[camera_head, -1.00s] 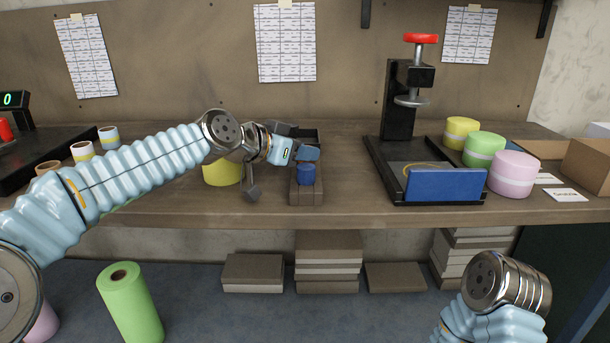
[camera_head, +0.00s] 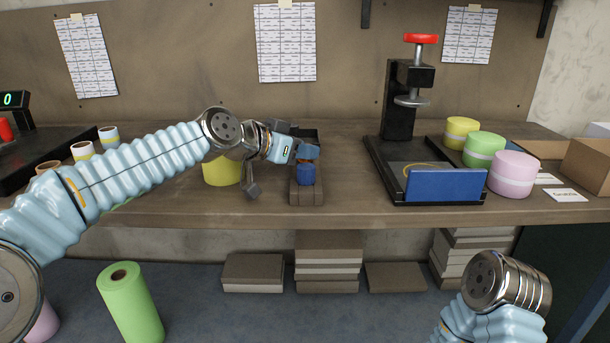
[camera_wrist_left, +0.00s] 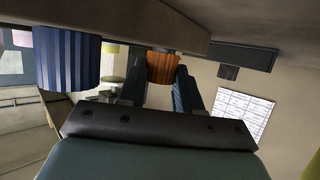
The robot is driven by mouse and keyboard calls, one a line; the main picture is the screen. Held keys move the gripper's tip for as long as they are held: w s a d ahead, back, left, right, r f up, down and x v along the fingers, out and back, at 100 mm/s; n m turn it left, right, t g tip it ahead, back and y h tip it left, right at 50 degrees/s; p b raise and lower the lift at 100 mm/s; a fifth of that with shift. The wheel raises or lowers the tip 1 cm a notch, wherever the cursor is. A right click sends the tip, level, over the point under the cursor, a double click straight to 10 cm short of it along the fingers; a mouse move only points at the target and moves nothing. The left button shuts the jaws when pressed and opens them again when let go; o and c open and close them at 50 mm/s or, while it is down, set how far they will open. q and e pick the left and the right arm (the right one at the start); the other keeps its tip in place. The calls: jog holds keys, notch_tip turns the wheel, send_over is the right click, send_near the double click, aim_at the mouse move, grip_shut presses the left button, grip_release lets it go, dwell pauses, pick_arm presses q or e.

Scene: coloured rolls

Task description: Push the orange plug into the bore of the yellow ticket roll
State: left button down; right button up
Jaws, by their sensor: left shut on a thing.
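The orange plug (camera_wrist_left: 163,68) is ribbed and sits between the two fingers of my left gripper (camera_wrist_left: 160,88) in the left wrist view. My left gripper (camera_head: 307,154) is shut on it, over the brown holder (camera_head: 306,196). In the head view only a little of the orange plug (camera_head: 300,165) shows. I cannot tell whether it still touches the holder. The yellow ticket roll (camera_head: 221,172) stands on the bench left of the holder, partly behind my left wrist; its bore is hidden. My right gripper is out of view; only my right arm shows at lower right.
A blue plug (camera_head: 306,175) stands in the holder close to my gripper, and also shows in the wrist view (camera_wrist_left: 66,60). A press (camera_head: 400,100) with a blue-fronted tray (camera_head: 445,185) stands right.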

pick_arm(q)
jog(key=shift+r, duration=0.15)
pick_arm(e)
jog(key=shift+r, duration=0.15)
pick_arm(q)
jog(key=shift+r+p, duration=2.15)
jog(key=shift+r, duration=0.4)
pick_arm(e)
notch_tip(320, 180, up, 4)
pick_arm(q)
jog(key=shift+a, duration=0.1)
